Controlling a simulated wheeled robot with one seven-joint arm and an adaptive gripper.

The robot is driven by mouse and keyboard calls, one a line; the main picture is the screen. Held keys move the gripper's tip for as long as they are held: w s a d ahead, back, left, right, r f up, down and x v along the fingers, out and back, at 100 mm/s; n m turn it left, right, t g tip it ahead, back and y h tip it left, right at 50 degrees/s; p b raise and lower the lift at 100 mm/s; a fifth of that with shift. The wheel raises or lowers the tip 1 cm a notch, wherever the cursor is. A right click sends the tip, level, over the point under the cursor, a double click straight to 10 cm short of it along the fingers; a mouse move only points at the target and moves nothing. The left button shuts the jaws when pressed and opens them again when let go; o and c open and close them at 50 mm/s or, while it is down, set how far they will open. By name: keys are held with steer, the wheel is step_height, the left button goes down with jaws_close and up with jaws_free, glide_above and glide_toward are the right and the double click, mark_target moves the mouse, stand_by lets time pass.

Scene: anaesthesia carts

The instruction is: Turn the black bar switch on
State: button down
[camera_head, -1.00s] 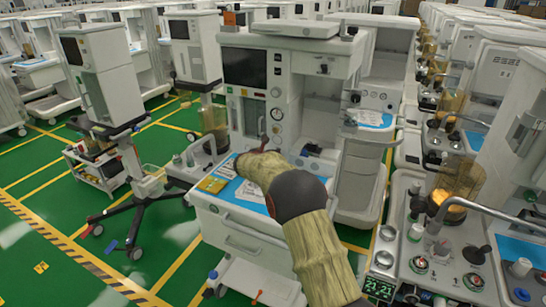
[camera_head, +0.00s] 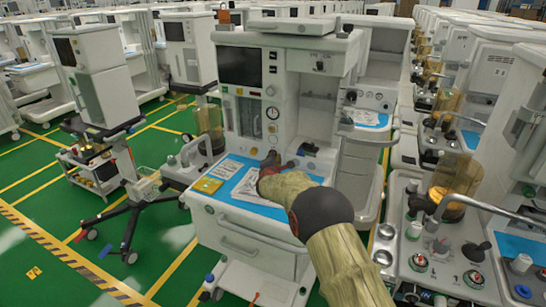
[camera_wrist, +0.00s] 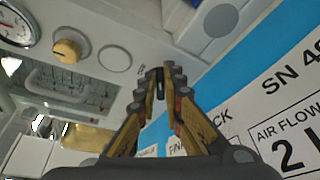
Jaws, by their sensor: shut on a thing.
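My gripper (camera_wrist: 161,84) reaches to the front panel of a white anaesthesia cart (camera_head: 238,228). Its two brown and black fingers come close together at the tips in the wrist view. A small black bar (camera_wrist: 160,73), which looks like the black bar switch, sits between the fingertips, and they are shut on it. A small dark label is printed on the panel just left of the tips, too blurred to read surely. In the head view my gripper (camera_head: 271,162) is at the panel's lower edge above the blue work surface, and my arm and gripper hide the switch there.
An orange-yellow knob (camera_wrist: 68,50), a round gauge (camera_wrist: 17,24) and a grey disc (camera_wrist: 115,59) are on the panel close by. Printed sheets (camera_wrist: 285,95) and a yellow pad (camera_head: 208,185) lie on the blue surface (camera_head: 232,186). Other carts stand on both sides.

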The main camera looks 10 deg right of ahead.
steer(key=shift+s+d+f+m+t, duration=0.1)
steer(key=shift+f+m+t, duration=0.25)
steer(key=shift+m, duration=0.55)
steer(key=shift+s+d+f+m+t, duration=0.1)
steer(key=shift+f+m+t, duration=0.25)
steer(key=shift+m, duration=0.55)
steer(key=shift+r, duration=0.1)
steer(key=c, duration=1.9)
jaws_free()
steer(key=v, duration=1.1)
steer(key=shift+s, duration=0.45)
